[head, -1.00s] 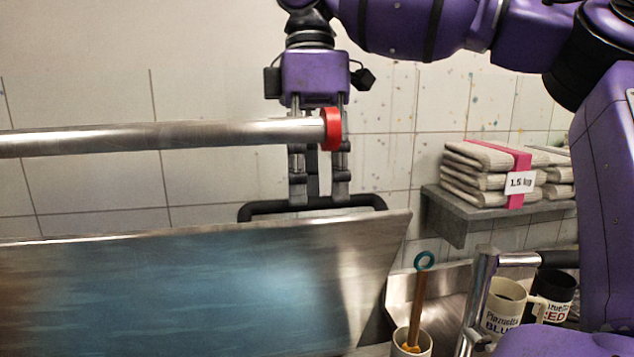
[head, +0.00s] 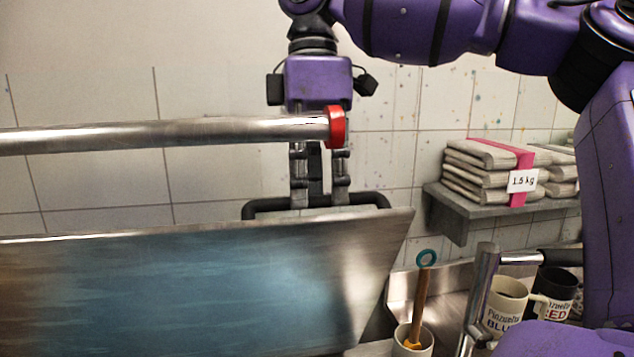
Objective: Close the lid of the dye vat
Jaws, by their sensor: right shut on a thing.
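The dye vat's lid (head: 200,285) is a wide metal panel with a blue-stained face, raised and steeply tilted across the lower left of the head view. A black handle (head: 265,208) runs along its top edge. My right gripper (head: 320,200) comes down from above, behind a metal bar, and is shut on the handle. The bar hides part of its fingers. The vat's opening is not clearly in view. My left gripper is not in view.
A horizontal metal bar with a red end cap (head: 336,127) crosses in front of my right gripper. At right are a shelf (head: 470,207) with folded cloths (head: 485,165), mugs (head: 507,300) and a pot (head: 412,343) holding a wooden stick with a teal ring (head: 426,259).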

